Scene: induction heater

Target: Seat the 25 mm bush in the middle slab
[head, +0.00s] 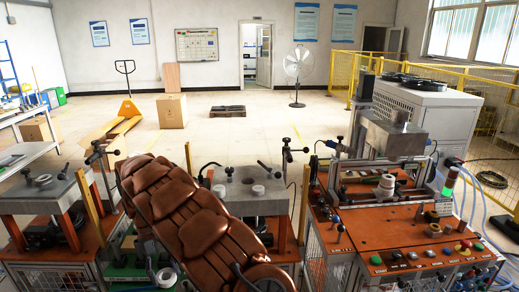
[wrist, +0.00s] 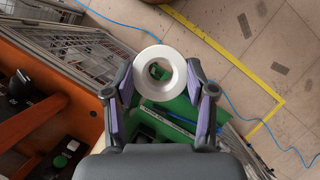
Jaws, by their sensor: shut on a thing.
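In the wrist view my gripper (wrist: 160,76) is shut on a white ring-shaped bush (wrist: 160,93). The bush has a wide flange and a round hole, and sits between the two fingertips with a finger on each side. Green and grey surfaces show far below it. The middle slab (head: 240,204) is a grey block on an orange stand in the head view. The bush's size cannot be read.
Another grey slab (head: 22,196) with a ring on it stands at the left. An orange control bench (head: 385,235) with buttons and a signal lamp (head: 449,182) is at the right. Posts with handles (head: 287,155) rise beside the middle slab.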

